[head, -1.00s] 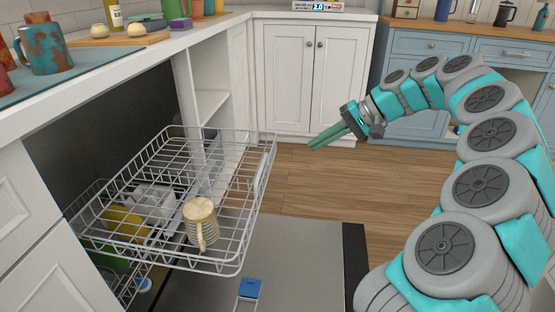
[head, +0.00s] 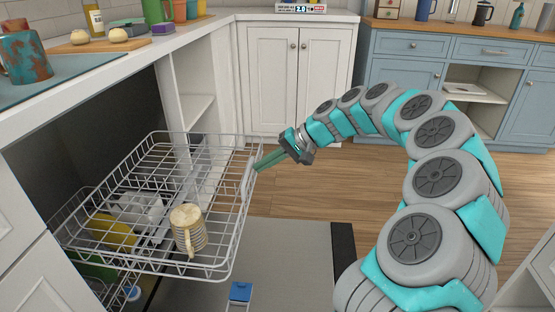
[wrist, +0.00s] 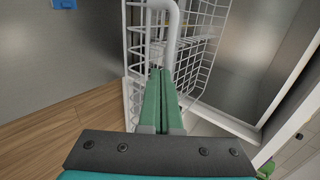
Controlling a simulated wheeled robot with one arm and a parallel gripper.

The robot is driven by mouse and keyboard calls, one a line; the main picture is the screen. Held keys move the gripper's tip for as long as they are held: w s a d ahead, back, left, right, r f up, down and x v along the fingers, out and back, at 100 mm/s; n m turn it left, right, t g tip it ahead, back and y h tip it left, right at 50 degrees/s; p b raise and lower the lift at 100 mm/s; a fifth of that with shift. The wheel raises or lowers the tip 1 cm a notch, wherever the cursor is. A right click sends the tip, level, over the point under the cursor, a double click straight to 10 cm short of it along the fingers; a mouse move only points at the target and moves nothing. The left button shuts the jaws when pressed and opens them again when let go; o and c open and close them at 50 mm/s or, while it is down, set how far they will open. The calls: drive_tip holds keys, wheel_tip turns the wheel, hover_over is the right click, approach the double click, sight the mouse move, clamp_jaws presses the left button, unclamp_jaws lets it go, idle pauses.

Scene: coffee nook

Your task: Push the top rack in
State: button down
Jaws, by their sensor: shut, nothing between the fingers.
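The top rack (head: 247,182) is a white wire basket, pulled out of the dishwasher over its lowered door (head: 290,255). A striped cream mug (head: 188,232) stands in the rack near its front. My gripper (head: 258,167) has shut green fingers with nothing between them. In the head view its tips are at the rack's front side, by the handle. In the wrist view the fingers (wrist: 160,78) point at the white handle bar (wrist: 168,18) and the wire front. I cannot tell whether they touch it.
Below the rack, a lower rack with a yellow item (head: 112,232) shows through the wires. A blue-lidded piece (head: 240,291) is on the door. A counter (head: 170,45) with mugs and a board overhangs the dishwasher. The wooden floor (head: 310,195) is clear.

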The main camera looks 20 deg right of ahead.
drive_tip(key=shift+w+a, duration=0.1)
drive_tip(key=shift+a, duration=0.2)
